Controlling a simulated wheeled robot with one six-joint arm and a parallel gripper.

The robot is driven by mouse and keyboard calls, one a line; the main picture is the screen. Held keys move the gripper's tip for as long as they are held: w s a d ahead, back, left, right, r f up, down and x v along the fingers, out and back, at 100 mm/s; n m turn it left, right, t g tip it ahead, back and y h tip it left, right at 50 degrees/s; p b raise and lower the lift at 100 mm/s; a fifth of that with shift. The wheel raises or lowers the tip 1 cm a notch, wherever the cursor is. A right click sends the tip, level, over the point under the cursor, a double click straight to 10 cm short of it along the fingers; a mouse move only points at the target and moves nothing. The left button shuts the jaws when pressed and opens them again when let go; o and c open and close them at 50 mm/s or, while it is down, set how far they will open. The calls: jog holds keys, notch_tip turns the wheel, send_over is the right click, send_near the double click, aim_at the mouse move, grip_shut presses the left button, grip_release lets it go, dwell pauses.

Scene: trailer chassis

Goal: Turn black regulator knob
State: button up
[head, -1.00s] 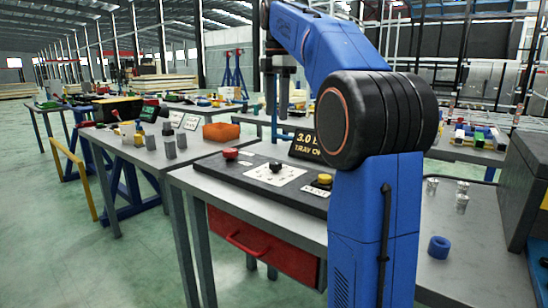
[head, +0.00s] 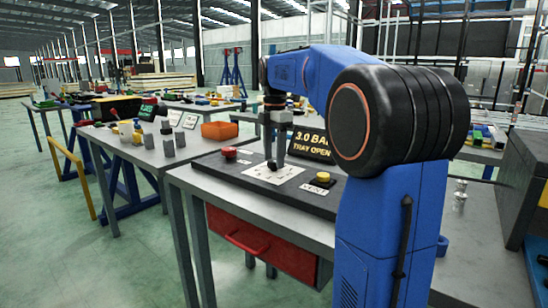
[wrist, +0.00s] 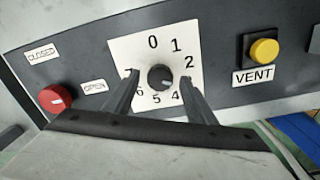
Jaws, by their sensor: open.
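The black regulator knob (wrist: 161,77) sits in the middle of a white dial plate (wrist: 148,50) numbered around its rim. A small pale mark on it points to the lower right, where the 3 is hidden behind a finger. My gripper (wrist: 160,80) is open, with one finger on each side of the knob in the wrist view. I cannot tell whether the fingers touch it. In the head view my gripper (head: 275,164) points down over the dial plate and mostly hides the knob.
A red knob (wrist: 56,98) between CLOSED and OPEN labels is at the left, and a yellow VENT button (wrist: 264,51) at the right. A sign (head: 312,145) behind the panel reads 3.0 BAR, TRAY OPEN. A red drawer (head: 262,246) is under the table's front.

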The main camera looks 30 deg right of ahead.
jog(key=shift+f, duration=0.3)
jog(key=c, duration=1)
jog(key=shift+c, duration=0.2)
